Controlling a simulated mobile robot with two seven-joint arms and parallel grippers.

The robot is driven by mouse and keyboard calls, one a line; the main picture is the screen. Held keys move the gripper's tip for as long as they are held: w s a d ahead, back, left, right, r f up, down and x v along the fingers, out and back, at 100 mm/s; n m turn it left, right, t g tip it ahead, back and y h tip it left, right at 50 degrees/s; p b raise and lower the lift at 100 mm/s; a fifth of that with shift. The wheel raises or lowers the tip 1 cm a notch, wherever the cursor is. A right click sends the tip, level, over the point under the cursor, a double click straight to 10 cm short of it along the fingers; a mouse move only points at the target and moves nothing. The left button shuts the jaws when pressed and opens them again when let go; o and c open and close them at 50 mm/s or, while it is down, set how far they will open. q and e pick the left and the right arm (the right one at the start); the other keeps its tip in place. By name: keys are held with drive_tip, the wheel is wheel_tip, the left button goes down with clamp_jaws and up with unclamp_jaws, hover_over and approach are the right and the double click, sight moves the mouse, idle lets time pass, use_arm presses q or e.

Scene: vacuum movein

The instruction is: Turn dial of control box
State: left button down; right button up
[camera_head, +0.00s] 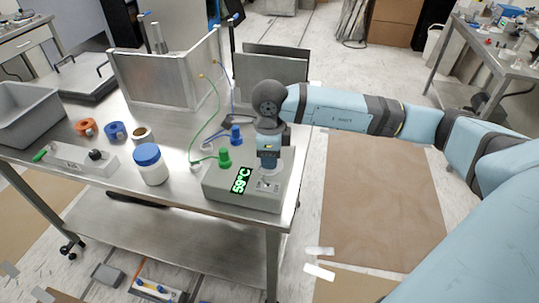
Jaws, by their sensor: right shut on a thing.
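The control box (218,195) is a grey box on the front right part of the metal table, with a green display reading 59°C. My right gripper (268,176) points down over the right part of the box's top. It is shut on the dial, which is mostly hidden by the fingers. My right arm reaches in from the right side. My left gripper is not in view.
A white jar with a blue lid (150,165) stands left of the box. Green (225,158) and blue (236,135) connectors with cables are behind it. Tape rolls (115,131), a grey bin (24,112) and a metal enclosure (170,82) are further left and back.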

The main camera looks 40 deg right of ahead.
drive_tip(key=o, duration=0.9)
drive_tip(key=shift+r, duration=0.1)
drive_tip(key=shift+r, duration=6.85)
drive_tip(key=shift+f, duration=0.1)
